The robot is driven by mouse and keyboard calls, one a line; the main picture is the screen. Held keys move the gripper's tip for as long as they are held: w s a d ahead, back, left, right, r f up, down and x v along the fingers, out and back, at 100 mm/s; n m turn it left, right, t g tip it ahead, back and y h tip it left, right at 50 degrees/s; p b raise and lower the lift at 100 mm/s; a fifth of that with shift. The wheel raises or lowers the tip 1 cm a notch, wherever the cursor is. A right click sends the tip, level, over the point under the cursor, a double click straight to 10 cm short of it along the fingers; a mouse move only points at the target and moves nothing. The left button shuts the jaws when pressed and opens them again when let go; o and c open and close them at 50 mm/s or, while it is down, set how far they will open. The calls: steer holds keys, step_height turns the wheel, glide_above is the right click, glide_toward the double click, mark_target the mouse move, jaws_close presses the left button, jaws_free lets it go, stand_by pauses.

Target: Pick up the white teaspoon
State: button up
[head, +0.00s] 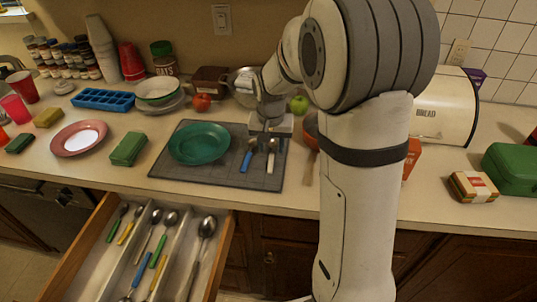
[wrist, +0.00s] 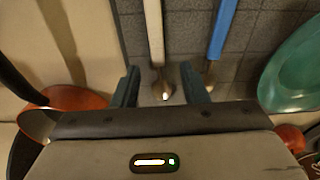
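The white teaspoon has a white handle (head: 271,161) and lies on the grey mat (head: 225,178), right of the blue-handled spoon (head: 247,161). In the wrist view the white teaspoon (wrist: 154,35) runs between my finger tips, its metal end close to them. My gripper (wrist: 160,80) is open, with one finger on each side of the white teaspoon. The blue spoon (wrist: 221,35) lies just outside the right finger, its metal end close to that finger. In the head view my gripper (head: 270,136) hangs over the spoons' far ends and partly hides them. Contact cannot be told.
A green plate (head: 200,144) is on the mat, left of the spoons. Red (head: 201,103) and green (head: 299,105) apples sit behind. An orange-red bowl (wrist: 72,98) is at the wrist view's left. An open drawer (head: 225,250) with several spoons is below the counter.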

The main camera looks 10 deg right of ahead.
mark_target(272, 155)
steer(key=shift+w+d+f, duration=0.1)
steer(key=shift+w+f, duration=0.05)
steer(key=shift+f, duration=0.8)
steer(key=shift+f, duration=0.15)
jaws_close()
